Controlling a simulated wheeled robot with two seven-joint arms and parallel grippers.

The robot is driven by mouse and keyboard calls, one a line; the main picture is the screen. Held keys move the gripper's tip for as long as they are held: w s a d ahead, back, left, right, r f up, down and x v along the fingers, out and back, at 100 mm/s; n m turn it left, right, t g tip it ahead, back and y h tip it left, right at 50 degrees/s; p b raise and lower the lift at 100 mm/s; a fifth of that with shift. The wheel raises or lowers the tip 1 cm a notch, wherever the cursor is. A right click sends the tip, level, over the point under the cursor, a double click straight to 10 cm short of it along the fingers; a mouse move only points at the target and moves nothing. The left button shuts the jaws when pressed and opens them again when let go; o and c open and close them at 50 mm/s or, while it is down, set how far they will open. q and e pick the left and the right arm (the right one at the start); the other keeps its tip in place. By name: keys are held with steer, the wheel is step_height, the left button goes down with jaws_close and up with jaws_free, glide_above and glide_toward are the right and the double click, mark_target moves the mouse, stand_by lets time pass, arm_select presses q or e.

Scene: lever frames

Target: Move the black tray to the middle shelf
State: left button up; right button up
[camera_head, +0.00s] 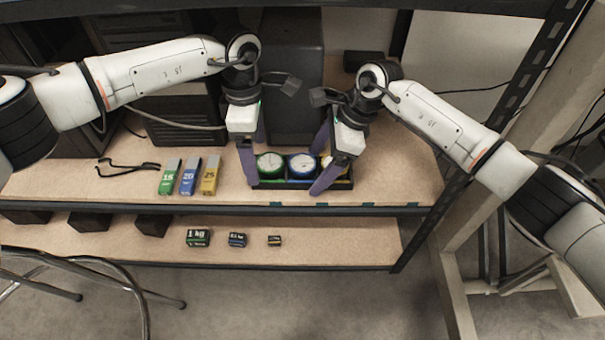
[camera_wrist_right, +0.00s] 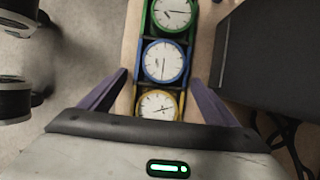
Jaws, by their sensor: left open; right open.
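The black tray (camera_head: 298,185) sits on the upper of the two shelf boards in view, near its front edge. It holds a green gauge (camera_head: 270,164), a blue gauge (camera_head: 302,165) and a yellow gauge, which shows in the right wrist view (camera_wrist_right: 158,105). My left gripper (camera_head: 250,180) is at the tray's left end, fingers pointing down, open. My right gripper (camera_head: 322,185) is at the tray's right end, tilted, and hides part of the yellow gauge. In the right wrist view its open fingers (camera_wrist_right: 160,92) straddle the yellow gauge's end. Whether the fingers touch the tray is unclear.
Green, blue and yellow boxes (camera_head: 188,177) stand left of the tray. The lower shelf board (camera_head: 330,240) has several small dark weights (camera_head: 198,238) and free room at the right. A black speaker-like box (camera_head: 292,80) stands behind the tray. A metal upright (camera_head: 500,130) is at right.

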arm_select(q)
step_height(320, 180, up, 4)
steer(key=shift+f, duration=0.2)
steer(key=shift+r, duration=0.2)
arm_select(e)
steer(key=shift+d+r, duration=0.1)
steer(key=shift+r, duration=0.05)
steer(key=v, duration=1.1)
steer(key=shift+d+r, duration=0.2)
steer(key=shift+r, duration=0.1)
